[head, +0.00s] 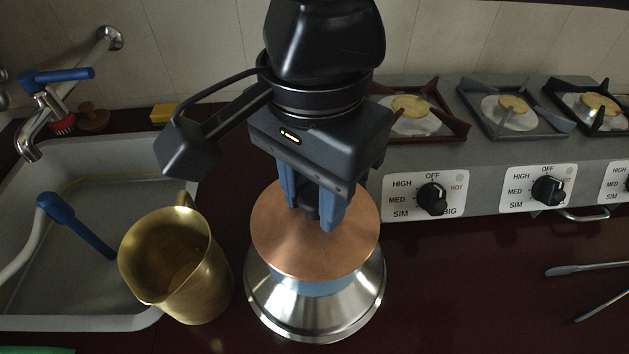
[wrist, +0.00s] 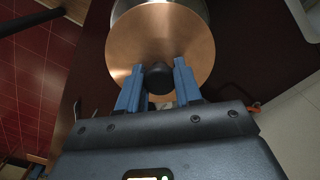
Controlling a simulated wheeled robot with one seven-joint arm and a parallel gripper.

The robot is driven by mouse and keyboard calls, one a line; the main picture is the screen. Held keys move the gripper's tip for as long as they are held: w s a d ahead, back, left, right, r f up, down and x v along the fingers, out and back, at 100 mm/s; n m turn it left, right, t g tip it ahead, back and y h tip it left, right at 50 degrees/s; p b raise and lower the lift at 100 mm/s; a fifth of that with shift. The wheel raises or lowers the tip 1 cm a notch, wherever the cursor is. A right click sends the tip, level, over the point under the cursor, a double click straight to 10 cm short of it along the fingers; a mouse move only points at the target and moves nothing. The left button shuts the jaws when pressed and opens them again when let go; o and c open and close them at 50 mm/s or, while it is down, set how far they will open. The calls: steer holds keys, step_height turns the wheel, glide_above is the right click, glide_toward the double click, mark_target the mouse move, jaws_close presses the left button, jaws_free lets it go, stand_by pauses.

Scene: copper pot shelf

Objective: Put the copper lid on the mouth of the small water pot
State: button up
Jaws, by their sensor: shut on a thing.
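The copper lid (head: 285,245) is a flat round disc with a dark knob (wrist: 159,78). My gripper (head: 318,215) is shut on the knob, with one blue finger on each side of it. The lid lies about level over the small water pot (head: 310,305), a silvery metal pot with a wide flared body and a bluish band under the lid. The lid covers the pot's mouth, and I cannot tell whether it touches the rim. In the wrist view the lid (wrist: 150,40) hides most of the pot, whose edge shows behind it.
A brass jug (head: 175,265) stands close to the left of the pot, by the sink (head: 75,318) with its blue-handled tap. A gas stove (head: 480,180) with knobs is at the right.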

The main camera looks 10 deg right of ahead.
mark_target(314, 195)
steer(key=o, duration=1.1)
steer(key=shift+c, duration=0.2)
steer(key=shift+r, duration=0.1)
step_height(314, 195, up, 12)
